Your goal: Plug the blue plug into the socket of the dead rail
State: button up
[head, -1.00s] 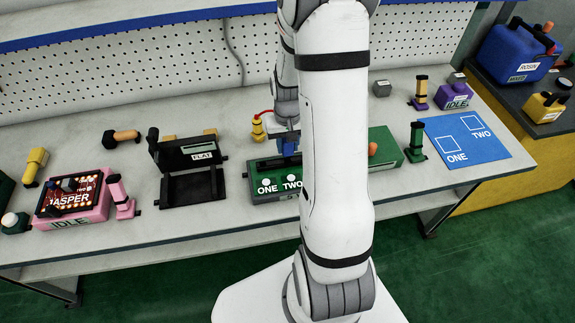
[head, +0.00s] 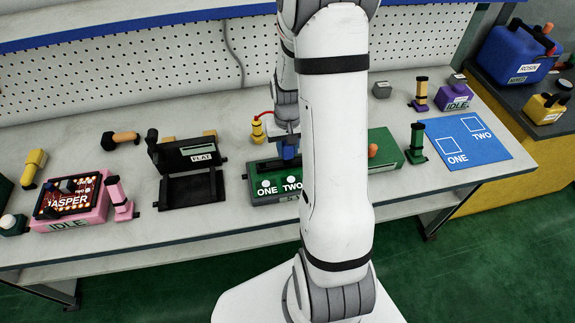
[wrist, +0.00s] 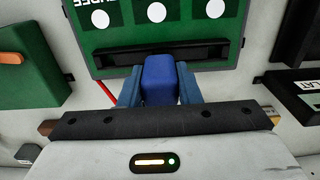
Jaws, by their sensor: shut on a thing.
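My gripper (wrist: 160,88) is shut on the blue plug (wrist: 158,78), which sits between its fingers in the wrist view. The green rail box (wrist: 190,40) with white round spots lies just beyond the plug, and a long dark slot (wrist: 165,56) runs along it. The plug's tip is by the slot's edge; I cannot tell whether it is inside. In the head view my gripper (head: 287,152) is over the back of the green box (head: 262,196), labelled ONE and TWO; my arm hides its right part. A red cord (head: 263,114) runs to a yellow post (head: 257,132).
A black stand marked FLAT (head: 190,190) is left of the green box. A green block (head: 383,150) and a blue mat (head: 492,154) are to the right. The bench front is clear.

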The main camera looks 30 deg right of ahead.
jog(key=shift+f+b, duration=0.85)
jog(key=shift+f, duration=0.2)
dwell(0.6)
jog(key=o, duration=1.2)
notch_tip(320, 180, up, 7)
jog(key=shift+r+b, duration=0.15)
jog(key=shift+b, duration=0.15)
jog(key=shift+r, duration=0.3)
